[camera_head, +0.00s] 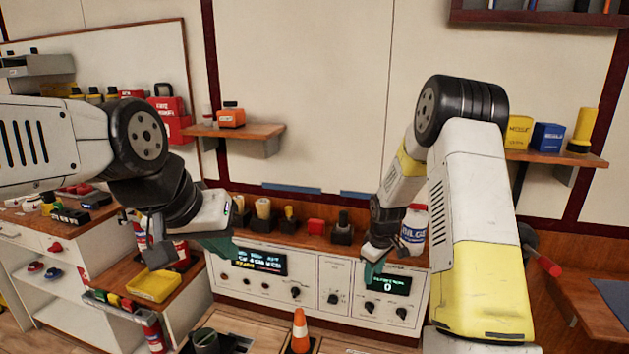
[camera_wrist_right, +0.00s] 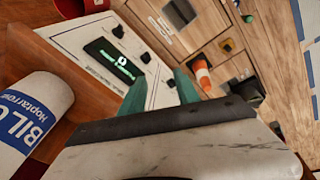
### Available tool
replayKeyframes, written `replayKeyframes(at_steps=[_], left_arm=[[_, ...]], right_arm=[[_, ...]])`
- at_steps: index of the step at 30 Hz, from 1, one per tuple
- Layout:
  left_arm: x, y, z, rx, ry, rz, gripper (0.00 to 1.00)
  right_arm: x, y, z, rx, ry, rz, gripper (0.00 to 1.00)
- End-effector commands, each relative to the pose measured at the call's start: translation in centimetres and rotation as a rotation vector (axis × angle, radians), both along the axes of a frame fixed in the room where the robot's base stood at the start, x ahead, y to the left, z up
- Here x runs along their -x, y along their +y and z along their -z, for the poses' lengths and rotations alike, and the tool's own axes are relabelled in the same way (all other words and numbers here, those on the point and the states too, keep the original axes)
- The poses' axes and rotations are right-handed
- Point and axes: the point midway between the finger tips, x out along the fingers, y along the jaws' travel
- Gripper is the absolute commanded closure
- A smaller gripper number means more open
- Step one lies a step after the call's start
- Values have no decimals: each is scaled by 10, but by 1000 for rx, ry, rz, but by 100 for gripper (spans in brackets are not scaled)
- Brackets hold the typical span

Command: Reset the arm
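My left gripper (camera_head: 215,243) hangs over the left part of the front counter, with a teal fingertip showing beside the left display. Its finger gap is not clear. My right gripper (camera_head: 373,270) is in front of the white control panel (camera_head: 318,272), just left of the right green display (camera_head: 389,284). In the right wrist view its two teal fingers (camera_wrist_right: 161,93) stand apart with nothing between them. The display reading 0 (camera_wrist_right: 114,59) is beyond them. Both arms are bent and raised.
A white BILGE bottle (camera_head: 413,232) stands close to my right forearm. An orange cone (camera_head: 300,331) stands on the lower bench. Wall shelves (camera_head: 240,133) hold boxes. A red-tipped handle (camera_head: 545,264) sticks out at right.

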Motion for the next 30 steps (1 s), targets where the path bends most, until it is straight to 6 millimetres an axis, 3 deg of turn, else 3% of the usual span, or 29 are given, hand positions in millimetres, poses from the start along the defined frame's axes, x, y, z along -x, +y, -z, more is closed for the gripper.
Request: replayKeyframes(at_steps=[1, 6, 9, 15, 21, 27, 30], left_arm=[[0, 0, 0, 0, 0, 0, 100], [0, 0, 0, 0, 0, 0, 100], [0, 0, 0, 0, 0, 0, 100], [0, 0, 0, 0, 0, 0, 100], [0, 0, 0, 0, 0, 0, 100], [0, 0, 0, 0, 0, 0, 100], [0, 0, 0, 0, 0, 0, 100]], right_arm=[[6, 1, -35, -15, -26, 40, 62], [42, 5, -123, -73, -82, 174, 62], [70, 8, -168, -113, -114, 250, 62], [137, 14, -239, -203, -168, 391, 62], [213, 23, -282, -303, -215, 516, 62], [275, 30, -297, -391, -242, 612, 62], [292, 32, -299, -418, -248, 639, 62]])
